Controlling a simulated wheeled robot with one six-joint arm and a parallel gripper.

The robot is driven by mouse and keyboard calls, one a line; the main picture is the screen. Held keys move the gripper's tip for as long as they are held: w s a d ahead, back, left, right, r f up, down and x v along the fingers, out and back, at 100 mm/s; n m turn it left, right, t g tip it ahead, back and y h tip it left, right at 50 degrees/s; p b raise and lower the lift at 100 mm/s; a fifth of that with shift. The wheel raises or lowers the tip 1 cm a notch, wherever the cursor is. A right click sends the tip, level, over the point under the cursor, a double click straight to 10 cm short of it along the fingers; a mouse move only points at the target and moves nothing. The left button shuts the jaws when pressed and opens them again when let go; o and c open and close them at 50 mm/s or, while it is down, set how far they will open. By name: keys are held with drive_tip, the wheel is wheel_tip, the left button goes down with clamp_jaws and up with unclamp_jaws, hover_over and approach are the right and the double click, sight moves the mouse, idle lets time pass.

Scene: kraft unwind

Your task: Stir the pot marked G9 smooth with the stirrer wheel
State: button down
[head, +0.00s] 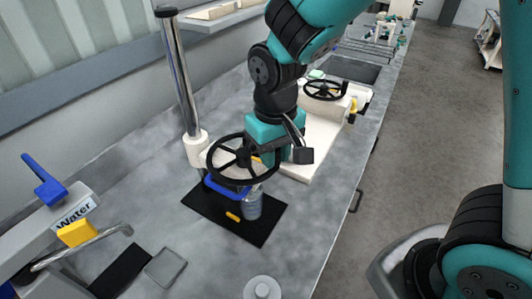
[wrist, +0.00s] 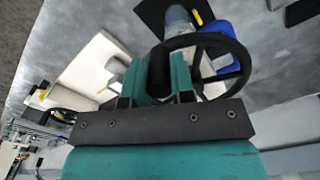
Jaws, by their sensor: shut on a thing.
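The black spoked stirrer wheel (head: 242,160) sits above a grey pot (head: 251,206) and a blue part (head: 228,186) on a black mat (head: 262,228). My gripper (head: 264,158) is at the right side of the wheel. In the wrist view the wheel (wrist: 238,48) lies beyond my gripper (wrist: 160,75), and a black piece at its rim stands between the jaws, which are shut on it. The grey pot (wrist: 179,20) shows past the rim. I cannot read any G9 mark; the pot's top and contents are hidden.
A chrome post (head: 179,80) with a white foot stands behind the mat. A second black wheel (head: 325,90) sits on a cream machine farther along the bench. A tap labelled Water (head: 72,215) is at left. A grey lidded object (head: 262,289) stands at the front.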

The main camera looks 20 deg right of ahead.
idle(0.4)
drive_tip(key=c, duration=1)
unclamp_jaws()
drive_tip(key=shift+o, duration=0.2)
drive_tip(key=shift+r, duration=0.15)
wheel_tip(320, 180, up, 17)
drive_tip(key=b, duration=0.2)
drive_tip(key=shift+r, duration=0.1)
